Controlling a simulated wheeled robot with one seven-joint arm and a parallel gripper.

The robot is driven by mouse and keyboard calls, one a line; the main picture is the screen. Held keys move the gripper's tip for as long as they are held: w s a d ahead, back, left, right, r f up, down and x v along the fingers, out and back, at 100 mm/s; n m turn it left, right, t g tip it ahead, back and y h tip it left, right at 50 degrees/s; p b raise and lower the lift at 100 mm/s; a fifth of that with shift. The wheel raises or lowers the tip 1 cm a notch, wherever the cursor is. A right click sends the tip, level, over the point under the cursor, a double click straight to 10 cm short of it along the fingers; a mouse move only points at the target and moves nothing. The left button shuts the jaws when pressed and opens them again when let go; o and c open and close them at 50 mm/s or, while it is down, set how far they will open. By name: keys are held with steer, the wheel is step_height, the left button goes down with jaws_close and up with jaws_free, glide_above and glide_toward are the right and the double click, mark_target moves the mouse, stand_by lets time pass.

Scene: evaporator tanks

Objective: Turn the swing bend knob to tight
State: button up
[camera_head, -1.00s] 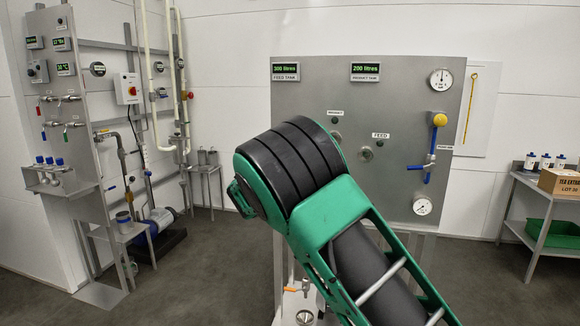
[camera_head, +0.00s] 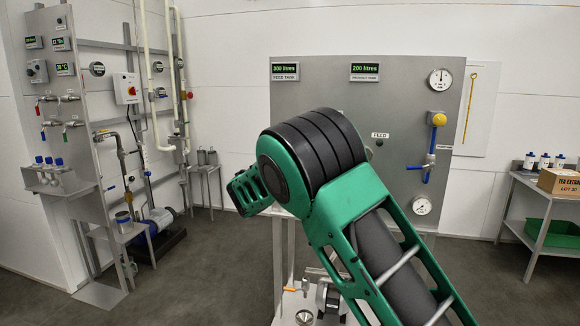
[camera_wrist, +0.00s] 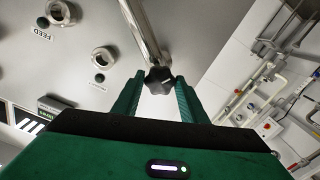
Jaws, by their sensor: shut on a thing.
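In the wrist view, the black lobed swing bend knob (camera_wrist: 158,80) sits at the end of a shiny metal pipe, the swing bend (camera_wrist: 140,28). My gripper (camera_wrist: 159,84) has its two green fingers on either side of the knob, shut on it. The knob's tight or loose marks cannot be read. In the head view, my green and black arm covers the lower middle of the grey panel, and the gripper and knob are hidden behind it.
The grey panel (camera_head: 300,100) carries gauges and a valve with a blue handle (camera_head: 427,172). The wrist view shows two round ports (camera_wrist: 103,57) near the bend. A pipe rack (camera_head: 75,130) stands left, a shelf with a carton (camera_head: 560,181) right.

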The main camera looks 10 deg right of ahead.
steer(key=shift+d+f, duration=0.1)
steer(key=shift+f, duration=0.05)
steer(key=o, duration=1)
steer(key=v, duration=1)
steer(key=shift+s+a, duration=0.25)
steer(key=shift+d, duration=0.15)
